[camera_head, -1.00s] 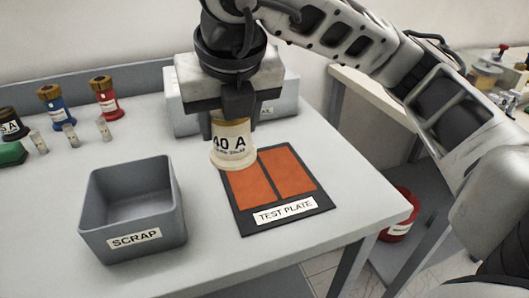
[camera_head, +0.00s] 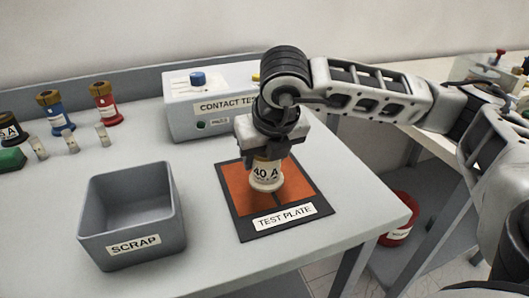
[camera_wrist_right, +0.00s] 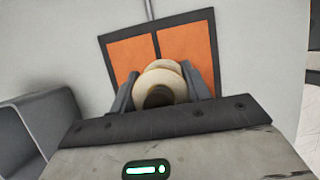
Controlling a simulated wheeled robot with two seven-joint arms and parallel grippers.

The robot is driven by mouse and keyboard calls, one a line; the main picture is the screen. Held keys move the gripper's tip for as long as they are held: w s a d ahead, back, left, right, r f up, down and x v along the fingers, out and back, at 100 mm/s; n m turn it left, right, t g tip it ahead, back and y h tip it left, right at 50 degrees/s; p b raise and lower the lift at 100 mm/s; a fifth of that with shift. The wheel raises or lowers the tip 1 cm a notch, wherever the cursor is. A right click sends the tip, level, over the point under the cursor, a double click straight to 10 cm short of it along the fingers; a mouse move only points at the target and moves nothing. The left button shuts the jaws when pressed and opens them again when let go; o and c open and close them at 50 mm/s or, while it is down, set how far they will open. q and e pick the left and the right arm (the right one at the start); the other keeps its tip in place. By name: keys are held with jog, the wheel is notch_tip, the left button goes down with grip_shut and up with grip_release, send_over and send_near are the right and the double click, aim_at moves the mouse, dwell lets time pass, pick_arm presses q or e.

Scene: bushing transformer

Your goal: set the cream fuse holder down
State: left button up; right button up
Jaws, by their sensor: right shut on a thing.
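The cream fuse holder (camera_head: 266,175), marked 40 A, is upright in my right gripper (camera_head: 266,156), which is shut on it. In the head view its base overlaps the orange test plate (camera_head: 307,190); I cannot tell whether it touches the plate or hangs just above it. The right wrist view shows the round end of the holder (camera_wrist_right: 160,88) between the two fingers (camera_wrist_right: 158,90), with the orange pads (camera_wrist_right: 131,57) beyond. My left gripper is not in view.
A grey SCRAP bin (camera_head: 133,254) stands left of the plate. A contact tester box (camera_head: 190,118) stands behind. Blue (camera_head: 56,115) and red (camera_head: 105,105) holders and several small fuses are at the back left. The table between bin and plate is clear.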

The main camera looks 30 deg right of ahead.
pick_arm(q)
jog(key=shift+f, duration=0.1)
pick_arm(e)
jog(key=shift+f+b, duration=0.2)
jog(key=shift+b, duration=0.1)
jog(key=o, duration=1.1)
jog(key=shift+r, duration=0.1)
jog(key=shift+r+p, duration=0.3)
jog(key=shift+p, duration=0.05)
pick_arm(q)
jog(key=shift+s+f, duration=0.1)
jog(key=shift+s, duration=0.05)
pick_arm(e)
jog(key=v, duration=1.1)
jog(key=shift+s+a+r, duration=0.15)
jog(key=shift+s+r, duration=0.1)
jog(key=shift+s, duration=0.05)
